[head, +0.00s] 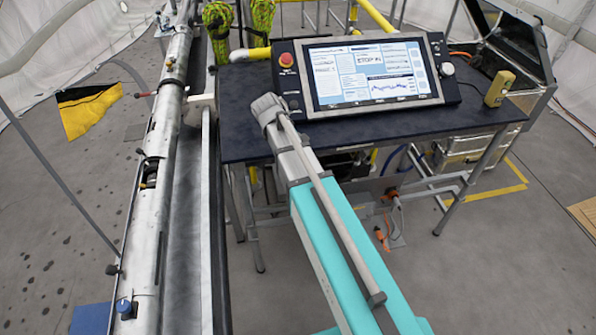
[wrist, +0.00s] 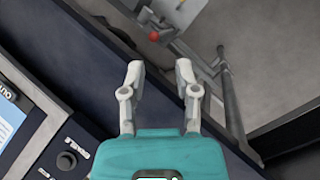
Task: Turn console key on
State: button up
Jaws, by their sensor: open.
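The console (head: 367,72) with a lit screen stands on a dark table. A red push button (head: 286,60) is at its upper left and a light round knob (head: 447,69) at its right. In the wrist view, the console corner (wrist: 40,130) is at the lower left, with a small round control (wrist: 66,160) beside a white label. I cannot tell whether this control is the key. My gripper (wrist: 160,72) is open and empty, over the table edge and apart from the console. My arm covers part of the table in front of the console in the head view.
The dark table (head: 420,125) has bare space in front of the console. A yellow handheld device (head: 498,88) stands at its right, near an open metal case (head: 520,50). A long metal tube (head: 160,150) runs along the left.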

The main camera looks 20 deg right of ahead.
jog(key=s+a+f+m+y, duration=0.1)
jog(key=s+m+y, duration=0.1)
jog(key=s, duration=0.5)
jog(key=shift+a+f+m, duration=0.25)
jog(key=shift+f+m, duration=0.1)
jog(key=shift+m, duration=0.15)
jog(key=shift+s, duration=0.1)
jog(key=shift+r, duration=0.1)
jog(key=c, duration=0.4)
jog(key=w+r+n+y+p, duration=0.1)
jog(key=w+r+n+p, duration=0.3)
jog(key=w, duration=0.7)
jog(key=w+r+n+y+p, duration=0.1)
jog(key=w+r+n+p, duration=0.3)
jog(key=w+r+p, duration=0.4)
jog(key=w+a+r+n+y+p, duration=0.1)
jog(key=w+r+n+p, duration=0.4)
jog(key=w, duration=0.9)
jog(key=shift+w+r+p, duration=0.3)
jog(key=shift+r+p, duration=0.5)
jog(key=shift+p, duration=0.15)
grip_shut()
jog(key=shift+w+r+n, duration=0.15)
jog(key=shift+w+n, duration=0.35)
